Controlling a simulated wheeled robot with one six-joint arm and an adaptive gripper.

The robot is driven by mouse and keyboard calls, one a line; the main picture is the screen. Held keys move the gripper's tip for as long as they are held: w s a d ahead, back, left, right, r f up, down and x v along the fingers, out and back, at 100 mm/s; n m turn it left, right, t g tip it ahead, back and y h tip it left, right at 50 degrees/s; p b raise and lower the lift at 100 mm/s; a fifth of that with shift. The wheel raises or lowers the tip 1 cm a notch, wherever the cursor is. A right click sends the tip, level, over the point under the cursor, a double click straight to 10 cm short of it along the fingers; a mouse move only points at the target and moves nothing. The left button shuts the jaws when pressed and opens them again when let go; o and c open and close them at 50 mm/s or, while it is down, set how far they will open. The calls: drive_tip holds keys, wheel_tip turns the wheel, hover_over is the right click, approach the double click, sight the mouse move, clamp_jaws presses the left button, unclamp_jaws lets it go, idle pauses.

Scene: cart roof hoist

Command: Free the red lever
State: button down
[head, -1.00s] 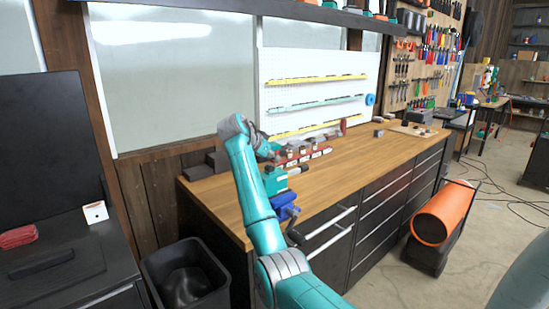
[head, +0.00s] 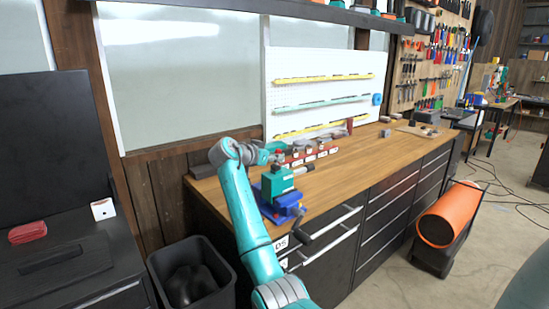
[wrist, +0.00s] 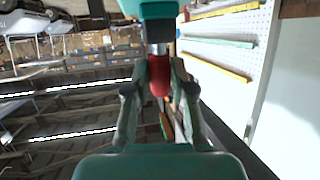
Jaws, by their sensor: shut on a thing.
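In the wrist view, a red rounded piece (wrist: 160,77), which looks like the red lever's grip, sits between the fingers of my gripper (wrist: 159,92). Its grey shaft (wrist: 158,48) runs up to a teal block (wrist: 157,11) at the top edge. My gripper is shut on the red piece. In the head view, my gripper (head: 268,152) is low over the workbench, behind a teal and blue vise (head: 279,190) at the bench's front edge. Its fingertips and the red piece are too small or hidden to make out there.
A red rack (head: 308,157) with several small parts stands on the wooden workbench (head: 365,170) beyond the vise. A white pegboard (head: 322,88) with bars stands behind. A black bin (head: 190,275) and an orange cylinder (head: 447,214) stand on the floor. The right bench top is mostly clear.

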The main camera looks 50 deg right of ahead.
drive_tip(key=c, duration=1)
unclamp_jaws()
drive_tip(key=shift+o, duration=0.2)
drive_tip(key=shift+a, duration=0.1)
drive_tip(key=v, duration=1.1)
drive_tip(key=shift+a+r, duration=0.15)
drive_tip(key=shift+a, duration=0.2)
